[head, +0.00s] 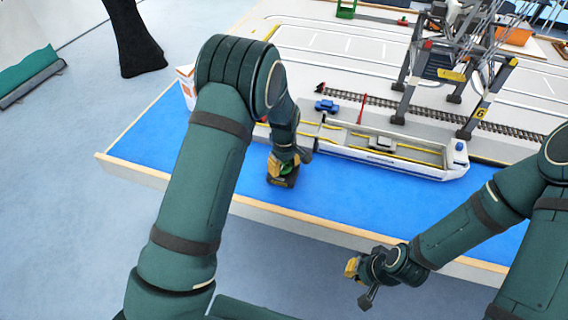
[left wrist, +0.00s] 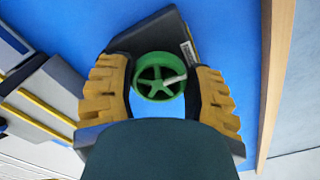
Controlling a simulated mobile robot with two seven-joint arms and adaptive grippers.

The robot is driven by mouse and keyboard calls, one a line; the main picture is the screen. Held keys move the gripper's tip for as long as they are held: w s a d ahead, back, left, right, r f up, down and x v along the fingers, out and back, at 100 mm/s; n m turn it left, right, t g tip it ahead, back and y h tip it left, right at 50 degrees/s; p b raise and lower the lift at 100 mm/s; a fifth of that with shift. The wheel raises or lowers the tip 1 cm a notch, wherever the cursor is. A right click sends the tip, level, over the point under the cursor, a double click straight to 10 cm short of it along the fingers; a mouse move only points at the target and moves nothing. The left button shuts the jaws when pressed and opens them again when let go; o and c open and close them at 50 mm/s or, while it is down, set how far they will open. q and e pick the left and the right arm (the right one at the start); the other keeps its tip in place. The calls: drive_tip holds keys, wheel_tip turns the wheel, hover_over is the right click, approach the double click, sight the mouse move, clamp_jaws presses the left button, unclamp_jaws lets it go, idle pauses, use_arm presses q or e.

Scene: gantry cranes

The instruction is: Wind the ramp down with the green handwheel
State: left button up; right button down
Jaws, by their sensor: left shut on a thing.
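The green handwheel (left wrist: 160,78) has spokes and a pale handle and sits on a dark housing (left wrist: 168,38) on the blue surface. My left gripper (left wrist: 160,92) has its yellow-padded fingers on both sides of the wheel and is shut on it. In the head view my left gripper (head: 287,163) reaches down over the dark housing (head: 283,181) and hides most of the wheel. The ramp is hard to pick out; a grey deck with yellow edge lines (left wrist: 40,112) lies left in the wrist view. My right gripper (head: 361,280) is open and empty, off the table's front edge.
A white ship (head: 405,167) lies beside the quay, right of my left gripper. A blue toy vehicle (head: 326,106), rails (head: 400,110) and a grey gantry crane (head: 447,68) stand behind it. The table's wooden front edge (head: 300,217) is close.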

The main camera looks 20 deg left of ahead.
sight(284, 165)
use_arm(q)
drive_tip(key=shift+n, duration=0.3)
idle(0.4)
drive_tip(key=o, duration=1.2)
wheel_tip(284, 165, up, 12)
